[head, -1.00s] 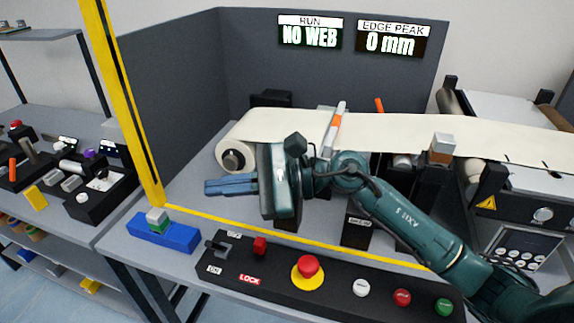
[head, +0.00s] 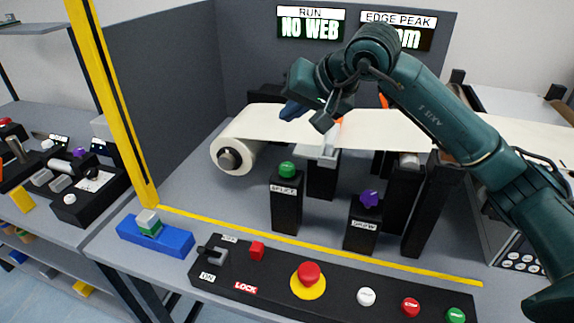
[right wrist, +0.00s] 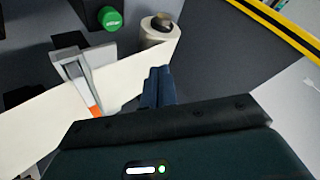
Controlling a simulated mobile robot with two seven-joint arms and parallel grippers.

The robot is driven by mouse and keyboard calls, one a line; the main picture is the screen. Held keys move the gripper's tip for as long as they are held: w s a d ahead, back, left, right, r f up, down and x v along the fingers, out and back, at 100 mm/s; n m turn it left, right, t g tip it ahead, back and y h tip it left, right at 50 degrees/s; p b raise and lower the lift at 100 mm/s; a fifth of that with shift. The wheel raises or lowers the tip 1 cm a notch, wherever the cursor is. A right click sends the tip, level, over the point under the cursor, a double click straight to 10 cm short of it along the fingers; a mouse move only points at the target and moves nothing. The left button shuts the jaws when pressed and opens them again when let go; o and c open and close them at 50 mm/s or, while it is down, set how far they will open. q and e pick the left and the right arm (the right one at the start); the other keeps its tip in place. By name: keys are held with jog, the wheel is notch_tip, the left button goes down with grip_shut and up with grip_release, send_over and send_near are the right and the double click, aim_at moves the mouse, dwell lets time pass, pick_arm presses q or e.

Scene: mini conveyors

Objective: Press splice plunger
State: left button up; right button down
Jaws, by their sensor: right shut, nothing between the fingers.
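The splice plunger is a green-capped knob (head: 287,169) on a black labelled post (head: 286,205), standing in front of the paper web. The green cap also shows at the top of the right wrist view (right wrist: 110,18). My right gripper (head: 291,111) is shut and empty. It is raised at the web, above and behind the green cap in the head picture, and apart from it. Its blue fingers show together in the right wrist view (right wrist: 156,86), over the pale web. My left gripper is not in view.
The pale web (head: 385,129) runs right from a roll (head: 229,155). A purple-knobbed post (head: 367,200) stands right of the plunger. A black control panel (head: 335,287) with several buttons lies in front, behind it a yellow strip. A yellow upright (head: 110,100) stands left.

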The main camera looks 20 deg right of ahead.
aim_at(291, 168)
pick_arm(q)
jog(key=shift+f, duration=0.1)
pick_arm(e)
jog(key=shift+f, duration=0.1)
